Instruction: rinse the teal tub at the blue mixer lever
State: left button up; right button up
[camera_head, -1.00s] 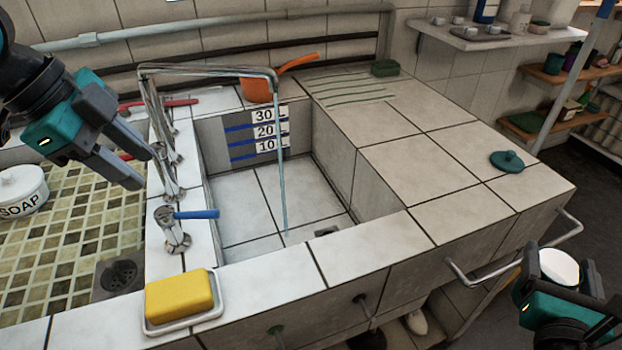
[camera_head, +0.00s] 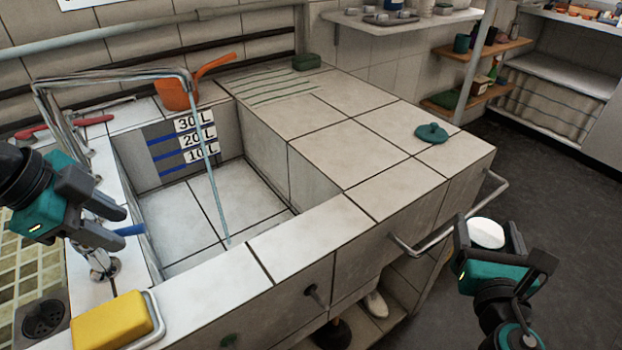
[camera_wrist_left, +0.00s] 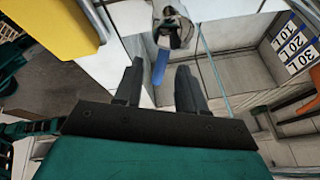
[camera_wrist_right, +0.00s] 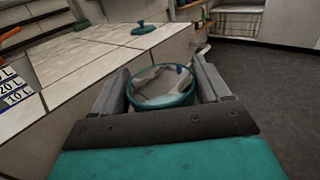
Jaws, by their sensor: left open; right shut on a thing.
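The blue mixer lever (camera_head: 130,230) sits on a chrome mixer (camera_head: 103,262) on the sink's left ledge. My left gripper (camera_head: 122,227) is open at the lever. In the left wrist view the blue lever (camera_wrist_left: 161,67) lies between its fingertips, without visible grip. A thin pale-blue stream (camera_head: 212,180) falls from the spout into the basin (camera_head: 185,225). My right gripper (camera_head: 488,222) is shut on the teal tub, held in front of the counter at right. In the right wrist view the tub (camera_wrist_right: 162,102) has a teal rim; its pale inside shows grey patches I cannot identify.
A teal lid (camera_head: 431,133) lies on the tiled counter, with a rail (camera_head: 450,222) below its front edge. A yellow sponge (camera_head: 112,320) sits in a dish near the mixer. An orange pan (camera_head: 177,94) stands behind the basin. The counter right of the basin is mostly clear.

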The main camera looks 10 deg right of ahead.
pick_arm(q)
jog(key=shift+c, duration=0.2)
grip_shut()
dwell(0.3)
